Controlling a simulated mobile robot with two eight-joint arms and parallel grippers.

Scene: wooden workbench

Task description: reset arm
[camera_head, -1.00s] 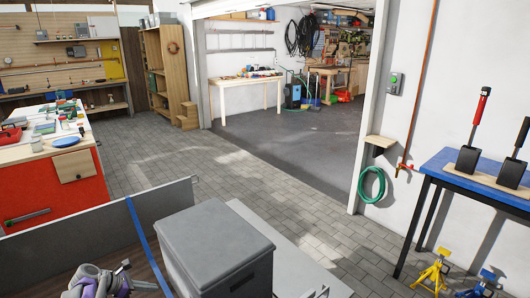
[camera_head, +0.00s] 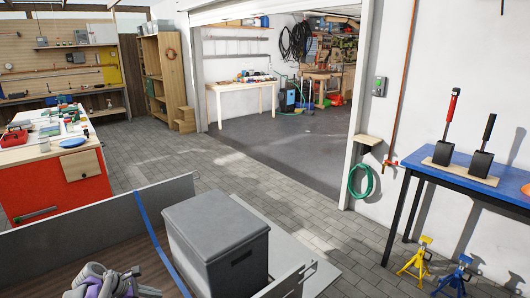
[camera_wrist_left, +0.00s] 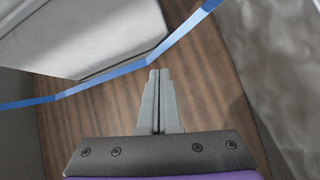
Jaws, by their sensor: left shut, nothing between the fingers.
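My left gripper (camera_head: 130,281) shows at the bottom left of the head view, above a brown wooden surface. In the left wrist view its two grey fingers (camera_wrist_left: 158,78) lie together, shut with nothing between them. A blue strap (camera_wrist_left: 100,80) crosses the picture just beyond the fingertips. My right gripper is in neither view.
A grey lidded box (camera_head: 215,235) stands right of my left gripper. A grey panel (camera_head: 90,228) rises behind the gripper. A red workbench (camera_head: 40,190) is at the left, a blue-topped table (camera_head: 420,165) at the right. The paved floor (camera_head: 300,215) between is mostly clear.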

